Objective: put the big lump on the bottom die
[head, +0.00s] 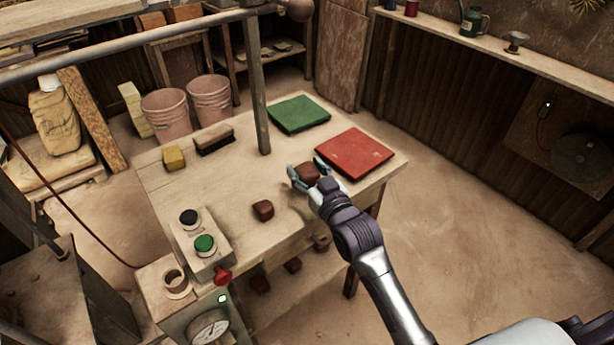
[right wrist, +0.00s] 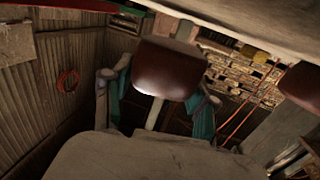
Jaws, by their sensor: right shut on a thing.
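A big dark brown lump (head: 304,175) is between the fingers of my right gripper (head: 306,168), over the right part of the wooden table. The gripper is shut on it; the lump also shows between the fingers in the right wrist view (right wrist: 168,68). A smaller brown lump (head: 263,210) lies on the table to the left of it, apart from the gripper. I cannot make out the bottom die in either view. My left gripper is not in view.
A red mat (head: 355,153) and a green mat (head: 299,114) lie on the table (head: 220,180), with a brush (head: 214,139) and a yellow block (head: 174,158) further left. An upright post (head: 258,85) stands behind. A button box (head: 203,245) is at the front left.

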